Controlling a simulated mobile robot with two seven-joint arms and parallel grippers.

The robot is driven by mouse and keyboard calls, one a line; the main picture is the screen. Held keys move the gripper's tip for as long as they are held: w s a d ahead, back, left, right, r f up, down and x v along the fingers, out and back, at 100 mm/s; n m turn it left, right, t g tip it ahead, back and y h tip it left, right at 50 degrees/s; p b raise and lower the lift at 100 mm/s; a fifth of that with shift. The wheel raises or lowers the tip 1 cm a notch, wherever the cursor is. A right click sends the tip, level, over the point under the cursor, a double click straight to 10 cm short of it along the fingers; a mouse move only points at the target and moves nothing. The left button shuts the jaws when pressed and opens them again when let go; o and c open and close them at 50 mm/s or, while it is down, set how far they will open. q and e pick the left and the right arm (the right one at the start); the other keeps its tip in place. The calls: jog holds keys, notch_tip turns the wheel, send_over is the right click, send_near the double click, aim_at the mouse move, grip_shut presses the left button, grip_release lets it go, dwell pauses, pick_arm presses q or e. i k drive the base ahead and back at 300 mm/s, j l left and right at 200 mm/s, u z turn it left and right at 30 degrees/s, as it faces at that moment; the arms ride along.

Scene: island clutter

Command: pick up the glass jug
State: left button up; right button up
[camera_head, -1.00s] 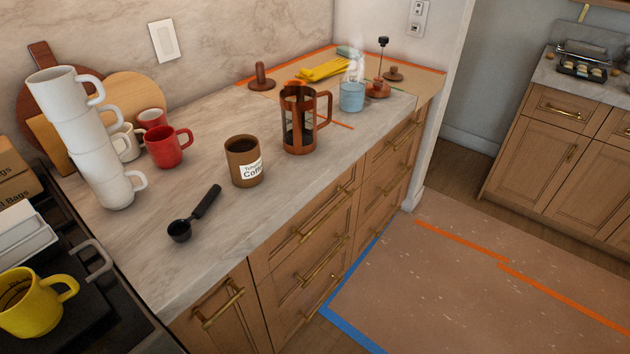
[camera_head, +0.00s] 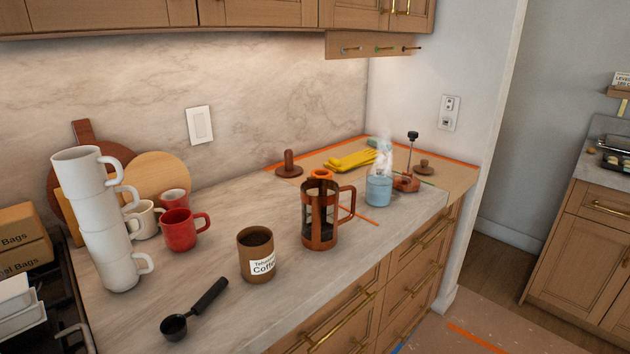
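A glass jug in a brown frame (camera_head: 320,222) stands upright on the marble counter, right of the middle of the view. Its brown handle points to the right, and its top looks open. It looks like the body of a coffee press. A separate plunger with a black knob (camera_head: 411,160) stands further back to the right, behind a light blue steaming cup (camera_head: 378,191). Neither of my grippers is in view.
A brown coffee canister (camera_head: 257,254) stands left of the jug, with a black scoop (camera_head: 192,311) in front. Red mugs (camera_head: 180,230) and a tall white mug stack (camera_head: 105,225) are further left. Upper cabinets (camera_head: 250,14) hang above. The counter right in front of the jug is clear.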

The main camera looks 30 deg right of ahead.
aim_at(379, 191)
jog(key=l+u, duration=0.5)
jog(key=l, duration=0.6)
jog(key=k+l+u, duration=0.1)
jog(key=l+u, duration=0.35)
jog(key=l, duration=0.6)
